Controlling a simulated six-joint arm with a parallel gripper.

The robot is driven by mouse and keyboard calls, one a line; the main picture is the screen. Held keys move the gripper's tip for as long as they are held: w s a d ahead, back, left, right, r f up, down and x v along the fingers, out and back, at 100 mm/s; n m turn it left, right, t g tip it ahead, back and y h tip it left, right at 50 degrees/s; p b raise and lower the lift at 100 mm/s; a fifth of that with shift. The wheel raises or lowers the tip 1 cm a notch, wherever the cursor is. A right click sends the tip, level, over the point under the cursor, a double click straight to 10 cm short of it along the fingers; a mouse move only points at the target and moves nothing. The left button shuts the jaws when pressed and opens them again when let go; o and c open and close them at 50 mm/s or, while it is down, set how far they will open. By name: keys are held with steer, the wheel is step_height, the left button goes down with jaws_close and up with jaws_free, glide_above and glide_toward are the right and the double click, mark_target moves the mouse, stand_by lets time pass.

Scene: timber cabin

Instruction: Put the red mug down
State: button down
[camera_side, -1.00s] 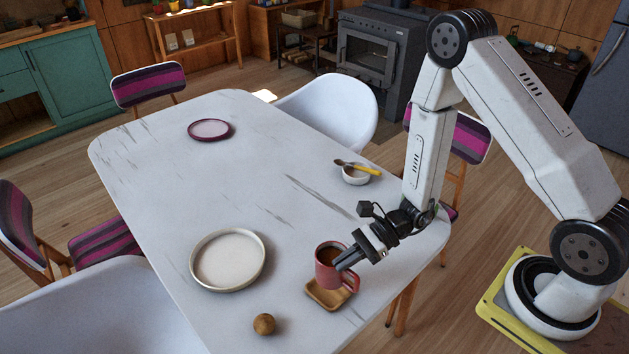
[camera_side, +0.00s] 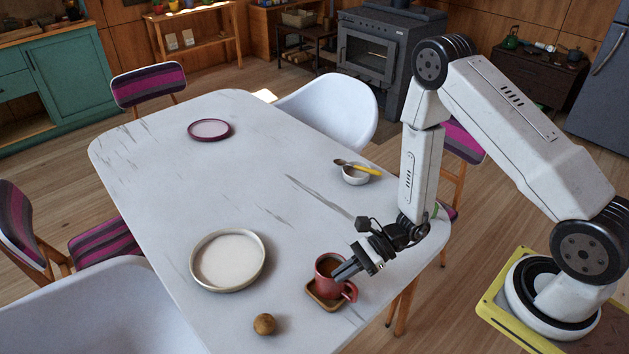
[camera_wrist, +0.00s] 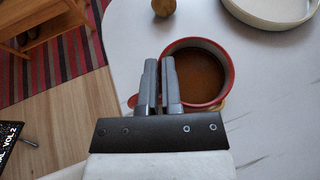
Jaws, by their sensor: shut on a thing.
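The red mug (camera_side: 328,281), holding brown liquid, is upright over a square wooden coaster (camera_side: 316,301) near the table's front right edge. It looks to be at the coaster's surface, though a thin gap cannot be ruled out. My gripper (camera_side: 340,273) reaches in from the right, its fingers shut on the mug at its handle side. In the wrist view the mug (camera_wrist: 212,52) lies just right of the closed fingers (camera_wrist: 159,66), with a bit of red handle showing left of them. The coaster is mostly hidden there.
A round cream plate (camera_side: 229,261) lies left of the mug and a small brown ball (camera_side: 264,324) at the lower left. A white bowl with a yellow-handled utensil (camera_side: 356,174) and a purple-rimmed plate (camera_side: 209,129) are farther back. The table's middle is clear.

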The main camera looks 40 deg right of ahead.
steer(key=shift+f, duration=0.3)
steer(key=c, duration=0.8)
jaws_free()
steer(key=shift+r, duration=0.1)
steer(key=v, duration=1.2)
steer(key=shift+r, duration=0.1)
